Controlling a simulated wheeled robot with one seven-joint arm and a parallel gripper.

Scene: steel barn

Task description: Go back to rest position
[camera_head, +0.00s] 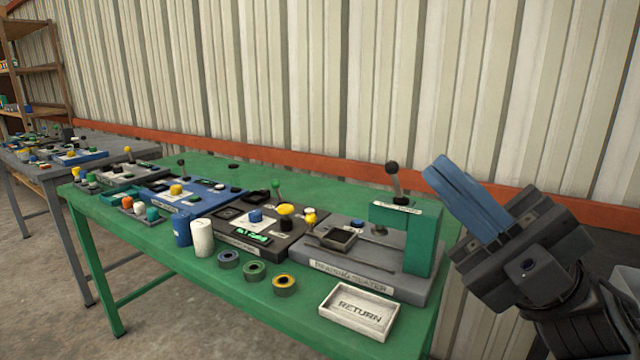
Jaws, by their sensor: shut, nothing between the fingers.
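My gripper (447,180) is at the right of the view, with its two blue fingers shut together and pointing up and to the left. Nothing shows between the fingers. It is raised in front of the corrugated wall, beyond the right end of the green table (290,322). It appears apart from the green and grey press machine (408,240) to its left. My dark wrist and arm run down to the lower right corner.
On the table are a white RETURN tray (358,312), several rings such as one with a yellow centre (285,285), a white cylinder (202,238), a blue cylinder (182,228) and several control panels. A grey table (120,154) and wooden shelf (35,28) stand left.

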